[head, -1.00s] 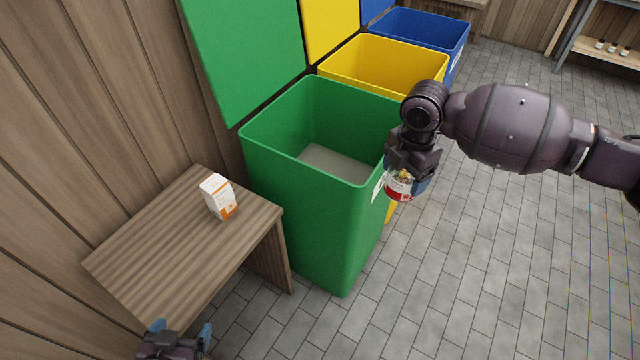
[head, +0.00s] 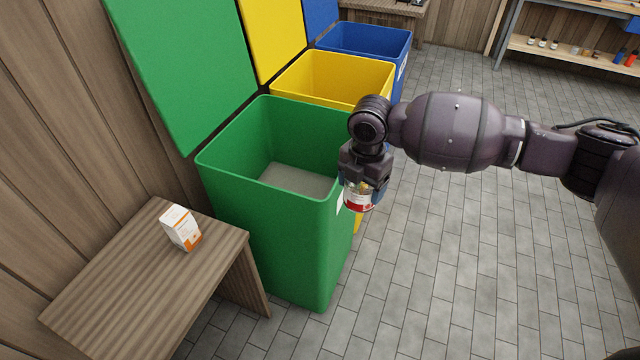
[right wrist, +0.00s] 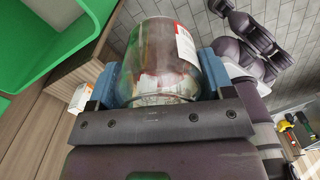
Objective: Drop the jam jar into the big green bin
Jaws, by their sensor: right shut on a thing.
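The big green bin (head: 285,255) stands with its lid open against the wall. Its inside looks empty, with a grey bottom. My right gripper (head: 362,192) is shut on the jam jar (head: 357,199), a glass jar with a red and white label. In the head view the jar hangs just right of the bin's front right corner, outside the opening. In the right wrist view the jar (right wrist: 165,55) sits between the blue fingers of the gripper (right wrist: 160,85). The left gripper is not in view.
A wooden table (head: 125,270) with an orange and white carton (head: 180,228) stands left of the green bin. Yellow (head: 330,80) and blue (head: 370,45) open bins stand behind it. The tiled floor (head: 470,270) on the right is clear.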

